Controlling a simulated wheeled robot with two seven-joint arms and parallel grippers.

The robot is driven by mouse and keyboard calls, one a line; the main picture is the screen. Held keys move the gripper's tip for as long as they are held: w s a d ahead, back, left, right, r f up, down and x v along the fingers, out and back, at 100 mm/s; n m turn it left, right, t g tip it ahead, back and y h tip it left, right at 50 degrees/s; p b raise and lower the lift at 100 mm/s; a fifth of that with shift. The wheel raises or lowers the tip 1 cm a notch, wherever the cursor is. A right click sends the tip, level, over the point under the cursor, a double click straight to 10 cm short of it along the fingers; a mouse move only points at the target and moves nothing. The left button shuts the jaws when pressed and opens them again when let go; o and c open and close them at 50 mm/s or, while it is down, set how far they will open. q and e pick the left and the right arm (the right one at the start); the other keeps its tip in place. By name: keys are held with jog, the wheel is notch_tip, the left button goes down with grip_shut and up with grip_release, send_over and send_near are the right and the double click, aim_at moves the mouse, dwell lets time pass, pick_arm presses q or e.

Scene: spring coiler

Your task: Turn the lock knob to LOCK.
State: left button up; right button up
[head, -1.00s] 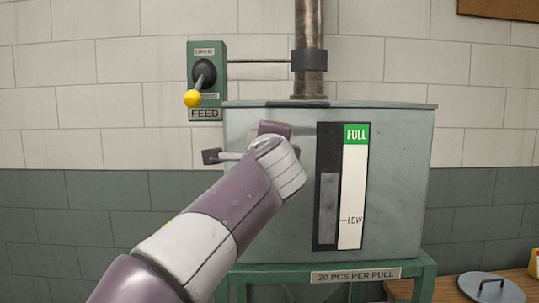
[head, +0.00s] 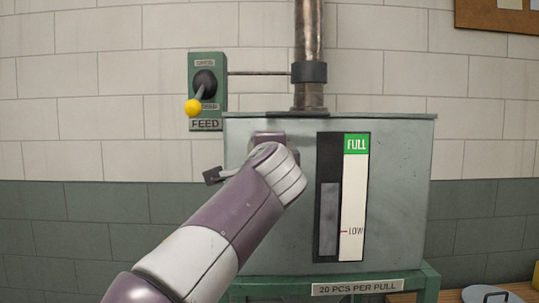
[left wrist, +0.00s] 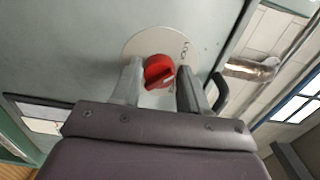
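The red lock knob (left wrist: 159,71) shows in the left wrist view, with a pale line across its face. It sits on a round white plate (left wrist: 134,45) with partly hidden dark lettering, on the grey hopper box. My left gripper (left wrist: 160,80) has one finger on each side of the knob, close against it, and looks shut on it. In the head view, my left forearm and wrist cover the knob and plate at the left of the hopper's front (head: 285,255). My right gripper is in neither current view.
A green feed switch (head: 207,68) with a yellow-tipped lever hangs on the wall at upper left. A vertical pipe (head: 309,45) rises from the hopper. A level gauge (head: 354,195) is right of my wrist. A round lid (head: 487,294) lies at lower right.

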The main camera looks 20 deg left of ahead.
pick_arm(q)
jog(key=shift+o, duration=1)
jog(key=b+v, duration=0.4)
jog(key=v, duration=0.8)
jog(key=shift+s, duration=0.35)
jog(key=shift+d, duration=0.1)
